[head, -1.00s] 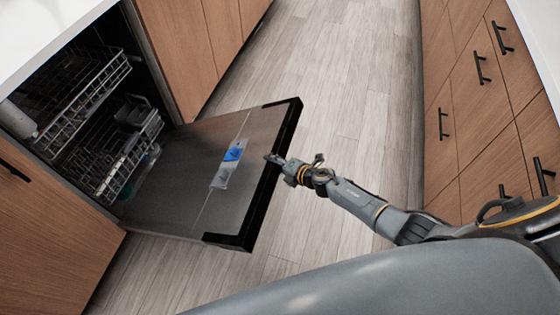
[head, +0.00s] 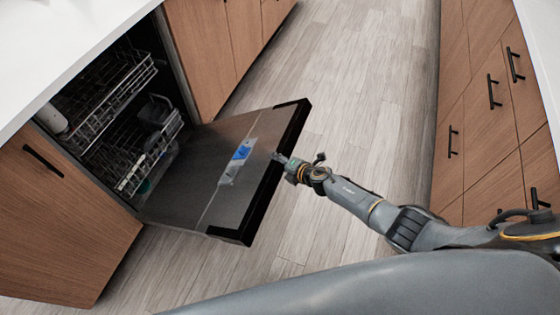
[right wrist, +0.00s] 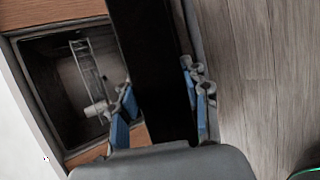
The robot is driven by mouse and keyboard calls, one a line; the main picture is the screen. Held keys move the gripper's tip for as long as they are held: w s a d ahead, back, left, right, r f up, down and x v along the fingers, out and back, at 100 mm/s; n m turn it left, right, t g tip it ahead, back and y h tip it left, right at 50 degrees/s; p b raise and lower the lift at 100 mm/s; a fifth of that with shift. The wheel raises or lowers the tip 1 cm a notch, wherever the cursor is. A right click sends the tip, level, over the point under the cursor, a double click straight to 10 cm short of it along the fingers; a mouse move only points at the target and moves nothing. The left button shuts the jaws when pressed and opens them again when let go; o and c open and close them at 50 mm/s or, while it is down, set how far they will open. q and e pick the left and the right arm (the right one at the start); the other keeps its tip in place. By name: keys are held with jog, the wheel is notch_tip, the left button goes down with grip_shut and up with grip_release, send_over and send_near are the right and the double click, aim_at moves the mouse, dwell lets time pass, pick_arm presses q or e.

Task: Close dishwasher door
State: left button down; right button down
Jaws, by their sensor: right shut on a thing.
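The dishwasher door (head: 190,175) hangs open from the dishwasher (head: 125,55) at the left of the head view. It is a grey panel with a black outer edge, tilted out over the floor. My right gripper (head: 280,158) is at the middle of that outer edge. In the right wrist view the black door edge (right wrist: 150,60) runs between the two blue-padded fingers of my right gripper (right wrist: 158,98), which is shut on it. My left gripper is not in view.
Two dish racks (head: 145,160) are inside the dishwasher. Wooden cabinets (head: 65,215) flank it, under a white counter (head: 70,40). Drawers with black handles (head: 490,120) stand across the aisle at right. The wooden floor (head: 355,90) between them is clear.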

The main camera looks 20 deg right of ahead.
jog(key=shift+s+a, duration=0.1)
jog(key=shift+a, duration=0.15)
jog(key=c, duration=0.7)
grip_release()
jog(key=shift+c, duration=0.2)
jog(key=shift+o, duration=0.5)
jog(key=shift+d, duration=0.15)
jog(key=shift+d, duration=0.15)
jog(key=shift+s+d+r, duration=0.2)
jog(key=shift+d+r, duration=0.1)
jog(key=shift+r, duration=0.3)
jog(key=v, duration=1)
jog(key=shift+s, duration=0.55)
